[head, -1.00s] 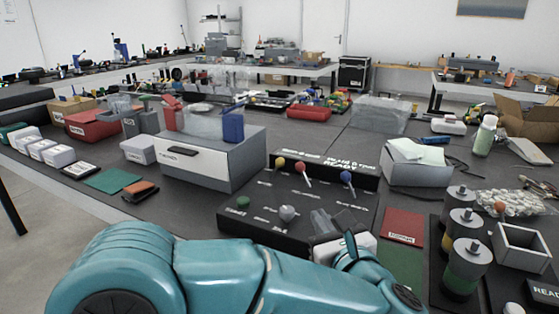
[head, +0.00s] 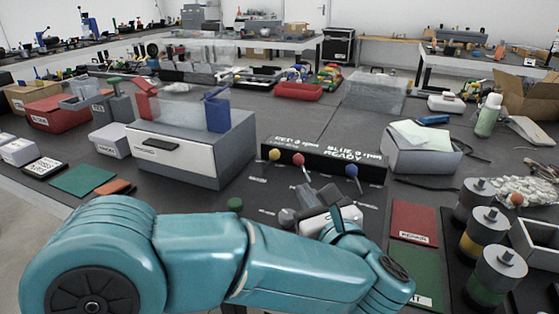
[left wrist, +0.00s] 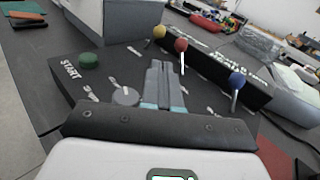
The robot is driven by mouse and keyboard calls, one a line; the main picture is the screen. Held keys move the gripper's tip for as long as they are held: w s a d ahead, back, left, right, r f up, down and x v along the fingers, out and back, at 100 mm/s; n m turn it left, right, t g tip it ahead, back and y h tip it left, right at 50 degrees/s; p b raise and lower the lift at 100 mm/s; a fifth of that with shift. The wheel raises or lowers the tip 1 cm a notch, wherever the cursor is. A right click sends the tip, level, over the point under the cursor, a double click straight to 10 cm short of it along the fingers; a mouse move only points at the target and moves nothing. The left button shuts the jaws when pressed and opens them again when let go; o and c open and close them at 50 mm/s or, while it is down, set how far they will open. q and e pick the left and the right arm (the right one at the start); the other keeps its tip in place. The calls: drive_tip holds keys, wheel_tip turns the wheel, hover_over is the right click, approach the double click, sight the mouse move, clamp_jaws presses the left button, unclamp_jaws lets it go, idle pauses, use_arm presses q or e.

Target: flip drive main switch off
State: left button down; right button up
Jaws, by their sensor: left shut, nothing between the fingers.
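The black control panel (head: 262,212) carries three ball-topped levers: yellow (head: 275,155), red (head: 299,159) and blue (head: 351,171). A green button (head: 235,204) is at its left. In the left wrist view I see the green button (left wrist: 89,61) by the word START and a round grey knob (left wrist: 124,96); my left gripper hides the knob in the head view. Which control is the drive main switch I cannot read. My left gripper (head: 298,195) is shut and empty over the panel. Its fingers (left wrist: 160,70) appear between the knob and the red lever (left wrist: 181,45). My right gripper is not in view.
A grey drawer box (head: 190,150) stands left of the panel. An open grey box with papers (head: 422,155) stands behind right. The table behind the panel has some clear room.

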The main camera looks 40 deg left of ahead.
sight(276, 157)
use_arm(q)
drive_tip(key=x, duration=1.4)
